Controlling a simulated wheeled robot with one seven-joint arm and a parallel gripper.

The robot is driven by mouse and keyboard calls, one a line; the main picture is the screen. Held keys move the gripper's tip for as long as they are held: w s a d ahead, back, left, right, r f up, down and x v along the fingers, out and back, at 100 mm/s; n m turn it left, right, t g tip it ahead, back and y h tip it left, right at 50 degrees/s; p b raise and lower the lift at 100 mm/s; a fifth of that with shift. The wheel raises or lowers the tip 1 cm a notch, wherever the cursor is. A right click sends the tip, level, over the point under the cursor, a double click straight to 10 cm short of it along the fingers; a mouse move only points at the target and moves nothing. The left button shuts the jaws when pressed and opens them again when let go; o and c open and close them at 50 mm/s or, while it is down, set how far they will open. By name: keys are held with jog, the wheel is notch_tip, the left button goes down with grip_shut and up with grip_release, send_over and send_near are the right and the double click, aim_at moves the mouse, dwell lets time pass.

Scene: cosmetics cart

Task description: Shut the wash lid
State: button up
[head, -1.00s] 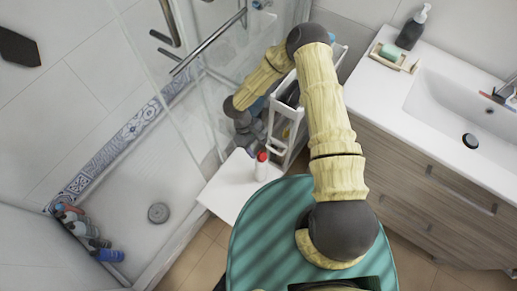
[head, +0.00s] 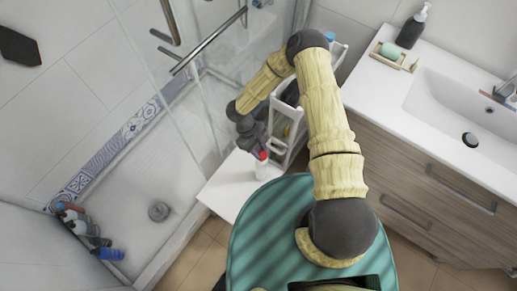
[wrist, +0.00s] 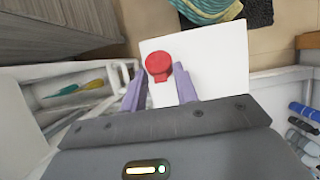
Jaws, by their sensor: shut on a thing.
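The wash bottle (head: 261,171) is white and stands upright on the small white table. Its red lid (head: 263,156) is on top. In the wrist view the red lid (wrist: 158,64) shows as a round disc with a narrower red part below it. My gripper (head: 259,149) is at the top of the bottle, coming from the upper left. In the wrist view its two purple fingers flank the red lid closely and are shut on it. The bottle body is hidden under the lid there, and I cannot tell the lid's exact tilt.
The white table (head: 227,187) has free room left of the bottle. A white cart (head: 296,127) stands close behind it, with a yellow and a teal item inside in the wrist view. The glass shower panel is at left, the sink cabinet (head: 430,185) at right.

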jog(key=shift+w+a+f+g+h+b, duration=0.35)
jog(key=shift+f+g+h+b, duration=0.35)
jog(key=shift+b, duration=0.85)
jog(key=shift+a+r+h+b, duration=0.1)
jog(key=shift+a+h+b, duration=0.05)
jog(key=shift+h+b, duration=0.35)
jog(key=shift+r, duration=0.1)
jog(key=o, duration=1)
jog(key=shift+c, duration=0.2)
jog(key=shift+r, duration=0.1)
notch_tip(320, 180, up, 10)
jog(key=shift+b, duration=0.4)
jog(key=shift+c, duration=0.2)
